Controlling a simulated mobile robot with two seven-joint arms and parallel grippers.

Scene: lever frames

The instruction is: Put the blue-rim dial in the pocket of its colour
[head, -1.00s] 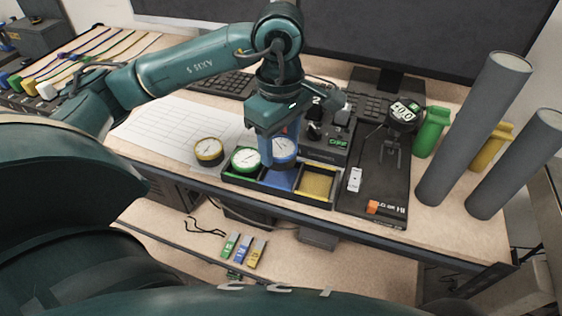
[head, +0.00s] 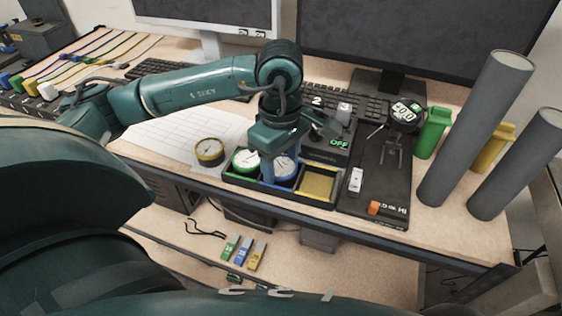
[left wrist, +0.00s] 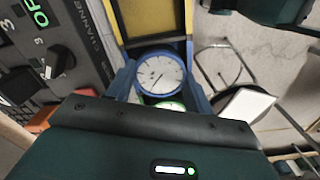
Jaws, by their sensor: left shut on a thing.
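The blue-rim dial (head: 287,168) has a white face and is at the middle, blue pocket of the black tray (head: 284,195). It covers most of that pocket's floor; I cannot tell whether it rests on the bottom. My left gripper (head: 279,172) points down and is shut on this dial. In the left wrist view the blue-rim dial (left wrist: 160,74) sits between the two blue fingers. The green-rim dial (head: 246,161) lies in the left pocket of the tray. The yellow pocket (head: 317,183) on the right is empty. My right gripper is not in view.
A yellow-rim dial (head: 209,151) lies on the table left of the tray. A black control panel (head: 328,145) stands behind the tray. A black stand with a gauge (head: 402,116) and two tall grey cylinders (head: 478,125) are to the right.

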